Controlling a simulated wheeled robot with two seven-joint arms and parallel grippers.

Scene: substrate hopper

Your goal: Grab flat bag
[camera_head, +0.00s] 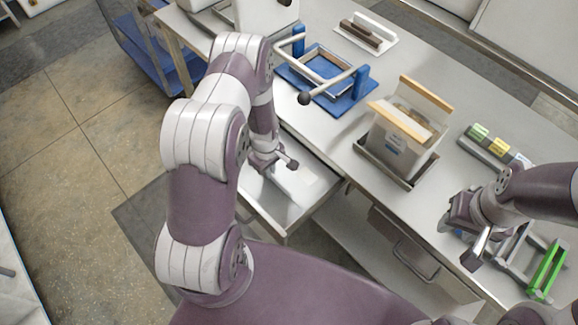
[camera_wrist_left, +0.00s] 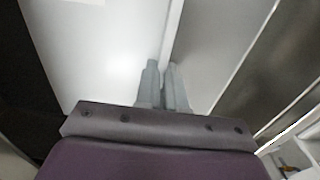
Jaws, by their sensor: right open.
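A white flat bag (camera_head: 303,186) lies in the open metal drawer (camera_head: 272,214) below the worktop. My left gripper (camera_head: 276,165) reaches down into the drawer, at the bag's upper-left side. In the left wrist view, a broad white surface, seemingly the bag (camera_wrist_left: 95,60), fills the left. My left gripper's fingers (camera_wrist_left: 164,85) are close together at its edge. I cannot tell whether that edge is between them. My right gripper (camera_head: 470,235) is open over the worktop's right part, away from the bag.
The steel worktop (camera_head: 340,136) holds a blue frame fixture (camera_head: 335,95) and an upright bag in a holder (camera_head: 410,175). Coloured blocks (camera_head: 497,145) stand at the right. A green-handled tool (camera_head: 546,268) is near my right gripper. A blue cart (camera_head: 140,50) stands at the upper left.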

